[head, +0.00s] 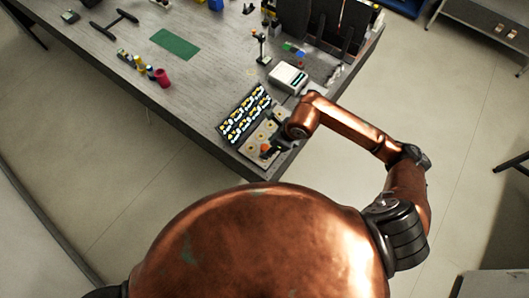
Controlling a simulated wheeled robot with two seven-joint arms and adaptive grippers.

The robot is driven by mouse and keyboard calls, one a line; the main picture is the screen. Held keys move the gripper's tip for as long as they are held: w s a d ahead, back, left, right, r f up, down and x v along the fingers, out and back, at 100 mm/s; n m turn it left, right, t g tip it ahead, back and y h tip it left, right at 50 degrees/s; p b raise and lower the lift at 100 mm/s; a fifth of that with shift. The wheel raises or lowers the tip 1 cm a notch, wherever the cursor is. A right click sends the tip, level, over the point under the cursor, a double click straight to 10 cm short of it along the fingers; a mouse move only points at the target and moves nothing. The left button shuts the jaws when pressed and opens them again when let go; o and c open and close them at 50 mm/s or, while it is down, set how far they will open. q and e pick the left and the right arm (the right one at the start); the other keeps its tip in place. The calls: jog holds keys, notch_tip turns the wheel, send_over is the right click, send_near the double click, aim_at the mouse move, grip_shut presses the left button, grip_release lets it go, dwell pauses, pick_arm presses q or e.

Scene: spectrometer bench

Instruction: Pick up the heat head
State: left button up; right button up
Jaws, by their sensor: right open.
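My right arm reaches over the near corner of the grey bench (185,92). My right gripper (271,148), small and dark in this view, is open and low over a beige holder with round spots (258,137). A small orange piece (265,148) shows right at the fingers. I cannot tell whether it is the heat head, nor whether the fingers touch it. The gripper and wrist hide part of the holder. My left gripper is not in view.
A black rack of yellow and white items (243,114) stands just left of the holder. A white device (288,79) stands behind it. A green mat (175,44) and a dark red cup (162,78) are farther left. The bench's near edge is close to the gripper.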

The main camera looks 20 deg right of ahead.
jog(key=shift+p+x, duration=0.55)
jog(key=shift+x, duration=1.8)
jog(key=shift+a+r, duration=0.1)
jog(key=shift+s, duration=0.1)
jog(key=shift+c, duration=0.7)
grip_shut()
